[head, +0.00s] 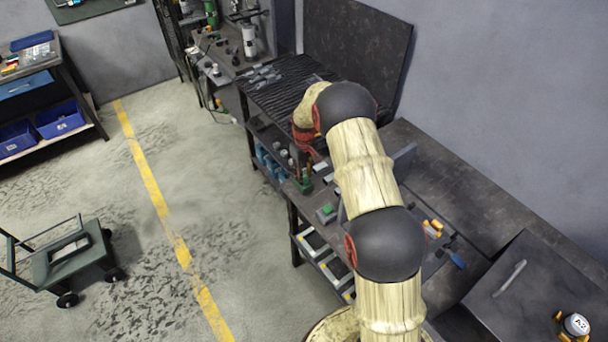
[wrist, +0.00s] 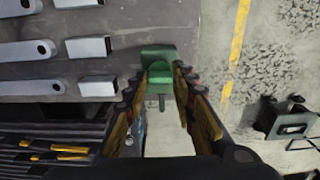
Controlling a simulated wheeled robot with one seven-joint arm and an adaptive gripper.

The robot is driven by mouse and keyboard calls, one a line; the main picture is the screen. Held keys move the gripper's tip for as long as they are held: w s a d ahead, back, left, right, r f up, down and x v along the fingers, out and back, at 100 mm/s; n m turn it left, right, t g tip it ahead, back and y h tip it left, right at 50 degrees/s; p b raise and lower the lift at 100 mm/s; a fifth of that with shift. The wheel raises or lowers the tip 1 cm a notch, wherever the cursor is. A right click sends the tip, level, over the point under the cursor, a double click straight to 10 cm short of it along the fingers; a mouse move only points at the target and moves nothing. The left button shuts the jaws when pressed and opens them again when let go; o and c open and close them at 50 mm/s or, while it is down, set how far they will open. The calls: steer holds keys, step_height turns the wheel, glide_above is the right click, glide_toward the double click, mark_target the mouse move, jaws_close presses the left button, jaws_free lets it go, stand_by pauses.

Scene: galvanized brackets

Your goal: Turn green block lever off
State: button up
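The green block (wrist: 159,52) is at the edge of the dark bench in the wrist view, with a narrow green stub, perhaps its lever, pointing down the picture. My gripper (wrist: 161,76) has its fingers apart, one on each side of the block's lower part. I cannot tell whether they touch it. In the head view my gripper (head: 303,165) hangs low over the bench's front edge, with green (head: 304,186) at its tip. Another green piece (head: 327,212) lies nearer on the bench. The lever's position is unclear.
Several grey brackets (wrist: 88,47) lie on the bench left of the block in the wrist view. A dark panel (head: 357,45) stands behind the bench. A green cart (head: 72,255) stands on the floor at left. The floor beside the yellow line (head: 158,200) is open.

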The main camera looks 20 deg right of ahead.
steer(key=o, duration=0.4)
step_height(320, 180, up, 12)
stand_by(0.7)
stand_by(0.4)
